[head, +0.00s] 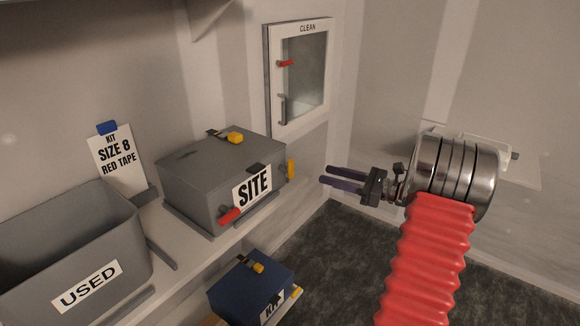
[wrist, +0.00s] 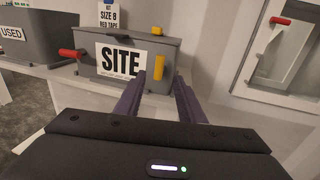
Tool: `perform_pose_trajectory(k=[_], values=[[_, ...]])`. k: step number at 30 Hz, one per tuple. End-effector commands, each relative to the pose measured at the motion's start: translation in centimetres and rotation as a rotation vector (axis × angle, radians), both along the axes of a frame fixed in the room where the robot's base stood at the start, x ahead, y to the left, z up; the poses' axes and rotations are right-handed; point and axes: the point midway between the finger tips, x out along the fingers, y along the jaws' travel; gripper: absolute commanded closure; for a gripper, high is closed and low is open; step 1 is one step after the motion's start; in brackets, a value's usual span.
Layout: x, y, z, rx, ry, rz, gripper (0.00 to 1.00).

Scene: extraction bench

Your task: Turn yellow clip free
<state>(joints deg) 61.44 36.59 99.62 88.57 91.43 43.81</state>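The grey SITE box (head: 207,177) stands on a shelf with its lid on. A yellow clip (head: 291,170) sits upright at its right front corner; it also shows in the wrist view (wrist: 159,67). A second yellow clip (head: 235,138) is on the lid's back edge, and a red clip (head: 229,216) is at the left front. My gripper (head: 321,174) is open and empty, to the right of the box. In the wrist view, the upright yellow clip appears between my fingertips (wrist: 161,76), but the fingers are apart from it.
A grey USED bin (head: 127,237) stands left of the box. A SIZE 8 RED TAPE card (head: 118,162) stands behind. A blue kit box (head: 250,287) with a yellow clip sits lower. A CLEAN wall cabinet (head: 301,75) has a red latch. Open room lies between gripper and box.

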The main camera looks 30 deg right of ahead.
Motion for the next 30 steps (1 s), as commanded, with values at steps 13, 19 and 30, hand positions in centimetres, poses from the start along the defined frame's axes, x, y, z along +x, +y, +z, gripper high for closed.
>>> perform_pose_trajectory(k=[13, 19, 30], values=[[4.3, 2.7, 0.0, -0.001, 0.0, 0.004, 0.64], [6.9, 4.2, 0.0, -0.001, 0.0, 0.003, 0.64], [11.2, 6.6, 0.0, -0.001, 0.0, 0.001, 0.64]])
